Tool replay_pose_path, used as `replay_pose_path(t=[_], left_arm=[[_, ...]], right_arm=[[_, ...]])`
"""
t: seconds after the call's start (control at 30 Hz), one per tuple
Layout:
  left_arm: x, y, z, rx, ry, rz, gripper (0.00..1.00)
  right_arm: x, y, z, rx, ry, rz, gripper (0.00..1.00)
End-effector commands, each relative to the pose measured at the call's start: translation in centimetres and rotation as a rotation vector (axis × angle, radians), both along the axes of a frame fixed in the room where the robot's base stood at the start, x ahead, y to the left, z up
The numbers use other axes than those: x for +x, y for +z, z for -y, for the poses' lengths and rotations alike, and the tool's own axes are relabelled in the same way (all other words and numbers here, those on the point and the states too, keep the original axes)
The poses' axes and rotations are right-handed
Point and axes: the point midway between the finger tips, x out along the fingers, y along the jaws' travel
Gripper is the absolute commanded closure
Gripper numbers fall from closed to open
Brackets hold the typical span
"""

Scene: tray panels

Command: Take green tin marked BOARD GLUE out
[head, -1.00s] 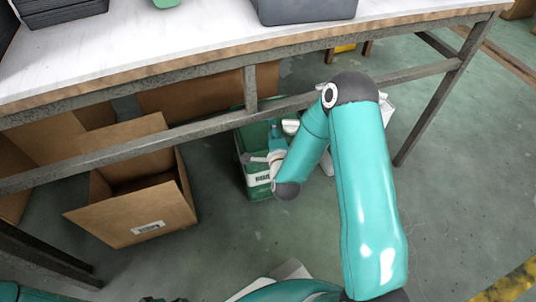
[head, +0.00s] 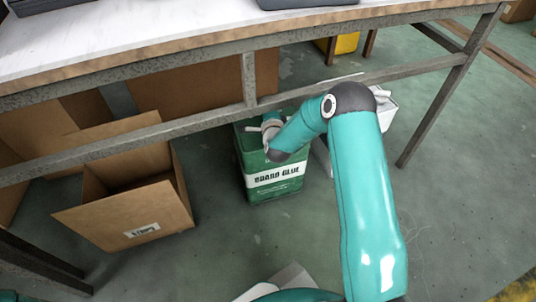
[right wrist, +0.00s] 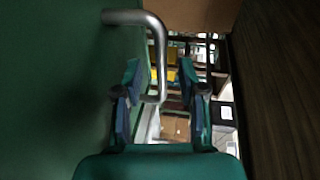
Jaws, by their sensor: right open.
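The green tin marked BOARD GLUE (head: 274,185) stands upright on the floor under the table, its white label facing me. My right arm reaches down over its top; its wrist covers part of the rim, and the fingers are hidden in the head view. In the right wrist view my right gripper (right wrist: 163,95) is open. A bent grey metal handle (right wrist: 158,45) comes from the green surface (right wrist: 55,80) at the left, and its end lies between the fingers, with gaps showing on both sides. My left gripper is out of view.
The table's grey lower rail (head: 200,122) runs just above and in front of the tin's back area. An open cardboard box (head: 125,215) stands left of the tin. A white box (head: 386,112) is behind my right arm. Green floor to the right is clear.

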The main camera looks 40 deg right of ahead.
Motion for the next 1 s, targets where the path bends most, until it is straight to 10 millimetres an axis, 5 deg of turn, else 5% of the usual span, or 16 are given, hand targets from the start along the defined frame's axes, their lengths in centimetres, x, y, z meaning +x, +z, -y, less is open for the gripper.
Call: replay_pose_path(t=[0.2,0.47,1.0], left_arm=[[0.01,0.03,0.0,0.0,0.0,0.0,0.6],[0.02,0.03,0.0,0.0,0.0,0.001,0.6],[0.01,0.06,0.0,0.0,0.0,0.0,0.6]], right_arm=[[0.09,-0.01,0.02,0.0,0.0,-0.001,0.6],[0.08,-0.02,-0.01,0.001,0.001,-0.001,1.0],[0.19,0.33,0.03,-0.003,0.0,0.006,1.0]])
